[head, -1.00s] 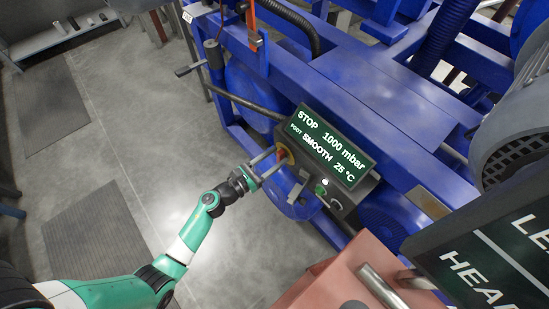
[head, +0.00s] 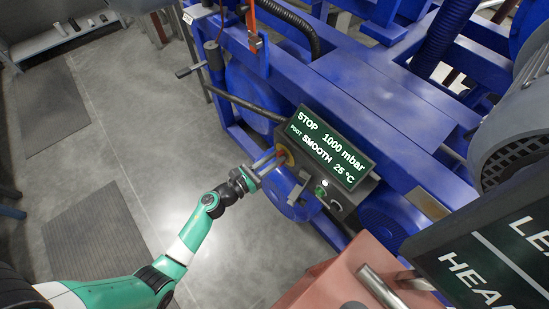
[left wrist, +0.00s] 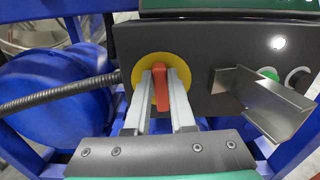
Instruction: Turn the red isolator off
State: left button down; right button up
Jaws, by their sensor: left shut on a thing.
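The red isolator is a red handle (left wrist: 160,88) on a round yellow plate (left wrist: 140,82), on the front of a dark control box. In the left wrist view the handle stands close to upright, leaning slightly. My left gripper (left wrist: 161,75) has one finger on each side of the handle and is shut on it. In the head view my left gripper (head: 279,157) reaches the yellow plate (head: 286,155) at the box's left end; the handle is mostly hidden there by the fingers. My right gripper is not in view.
A metal bracket (left wrist: 262,104) juts out right of the isolator, near a green button (left wrist: 268,73) and a black knob (left wrist: 299,79). A display (head: 332,147) reading STOP tops the box. A black hose (left wrist: 60,95) runs left. Floor at left is open.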

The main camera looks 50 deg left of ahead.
pick_arm(q)
jog(key=shift+a+f+n+p, duration=0.35)
jog(key=shift+n+p, duration=0.3)
jog(key=shift+n, duration=2.2)
jog(key=shift+a+f+n+p, duration=0.3)
jog(key=shift+n+p, duration=0.3)
jog(key=shift+n, duration=2.3)
jog(key=shift+a+f+n+p, duration=0.35)
jog(key=shift+n+p, duration=0.3)
jog(key=shift+n, duration=2.2)
jog(key=c, duration=0.8)
grip_release()
jog(key=shift+o, duration=0.2)
